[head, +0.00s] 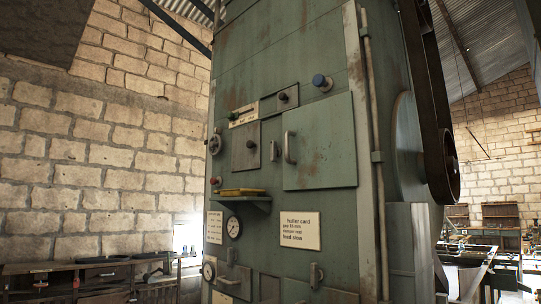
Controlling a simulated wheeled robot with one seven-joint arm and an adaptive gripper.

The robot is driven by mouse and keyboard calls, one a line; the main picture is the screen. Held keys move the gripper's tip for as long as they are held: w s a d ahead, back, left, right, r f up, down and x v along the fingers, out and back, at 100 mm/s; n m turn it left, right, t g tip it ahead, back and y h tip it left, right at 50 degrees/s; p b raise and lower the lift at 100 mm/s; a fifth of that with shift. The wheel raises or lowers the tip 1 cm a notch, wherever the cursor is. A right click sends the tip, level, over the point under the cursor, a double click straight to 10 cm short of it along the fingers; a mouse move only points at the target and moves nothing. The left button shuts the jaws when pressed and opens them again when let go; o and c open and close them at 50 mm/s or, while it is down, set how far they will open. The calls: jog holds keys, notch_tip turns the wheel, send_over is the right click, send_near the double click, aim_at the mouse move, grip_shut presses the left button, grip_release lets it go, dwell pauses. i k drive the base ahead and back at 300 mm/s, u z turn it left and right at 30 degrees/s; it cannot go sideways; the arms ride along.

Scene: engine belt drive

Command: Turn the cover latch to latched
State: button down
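A tall green machine cabinet (300,50) fills the middle of the head view. A large square cover (325,140) with a vertical handle (289,147) on its left side sits flat against the front. To its left is a smaller plate (240,158) with a dark knob (250,144). Between the two is a small upright lever (273,151), which may be the cover latch. I cannot tell for certain which part is the latch or how far it is turned. My gripper is not in view.
A blue knob (319,80) and a slider plate (244,115) sit above. A small shelf (242,198) with a yellow item, a gauge (233,227) and a card (300,230) are below. A pipe (374,150) runs down the right edge; a belt (430,90) is beyond.

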aim_at(275, 151)
jog(key=u, duration=1.7)
jog(key=i, duration=0.7)
jog(key=z, duration=1.65)
